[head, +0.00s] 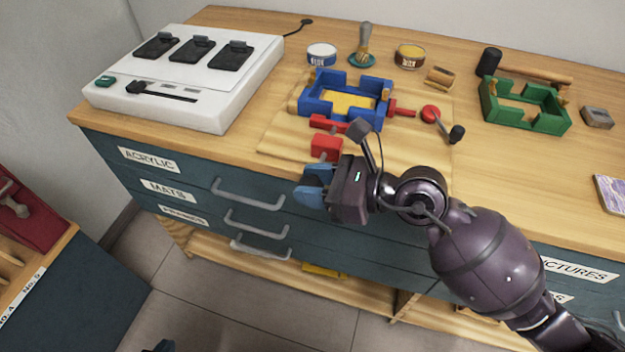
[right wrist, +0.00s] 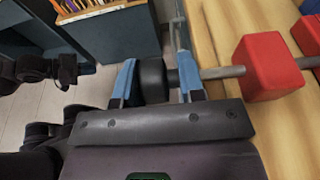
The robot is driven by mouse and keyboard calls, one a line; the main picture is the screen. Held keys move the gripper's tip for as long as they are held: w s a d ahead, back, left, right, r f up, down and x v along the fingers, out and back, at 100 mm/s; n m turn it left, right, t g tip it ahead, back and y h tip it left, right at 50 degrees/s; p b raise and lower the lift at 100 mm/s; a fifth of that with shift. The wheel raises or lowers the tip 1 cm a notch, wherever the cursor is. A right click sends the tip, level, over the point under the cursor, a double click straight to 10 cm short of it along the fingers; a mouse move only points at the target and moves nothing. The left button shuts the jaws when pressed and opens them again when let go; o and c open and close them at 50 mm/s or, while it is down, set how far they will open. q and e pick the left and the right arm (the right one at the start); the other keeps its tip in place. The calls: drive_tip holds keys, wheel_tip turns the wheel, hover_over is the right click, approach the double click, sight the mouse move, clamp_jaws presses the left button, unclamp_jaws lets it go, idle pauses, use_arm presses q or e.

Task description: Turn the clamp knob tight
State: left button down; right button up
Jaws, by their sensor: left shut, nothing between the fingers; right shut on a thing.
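The clamp has a red block (head: 326,148) at the bench's front edge, beside a blue four-sided frame (head: 345,92). In the right wrist view a grey rod (right wrist: 222,72) runs from the red block (right wrist: 267,67) to a black knob (right wrist: 152,80). My right gripper (head: 314,188) is shut on the black knob, one blue finger on each side; in the right wrist view its fingers (right wrist: 158,82) straddle it. The knob is hidden in the head view. Only a small dark tip of my left gripper (head: 160,346) shows at the bottom edge, shut and away from the clamp.
A red disc with a black-handled crank (head: 457,133) lies right of the blue frame. A white machine (head: 190,80) fills the left. Drawer handles (head: 248,195) stick out below the edge.

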drive_tip(key=shift+s+a+f+y+b, duration=0.15)
drive_tip(key=shift+s+f+y+b, duration=0.15)
drive_tip(key=shift+y, duration=0.2)
drive_tip(key=o, duration=0.5)
drive_tip(key=shift+s, duration=0.1)
drive_tip(key=shift+o, duration=1.1)
drive_tip(key=shift+s+r, duration=0.1)
drive_tip(key=shift+r, duration=0.05)
drive_tip(key=shift+r, duration=0.1)
drive_tip(key=v, duration=1.1)
drive_tip(key=shift+a, duration=0.1)
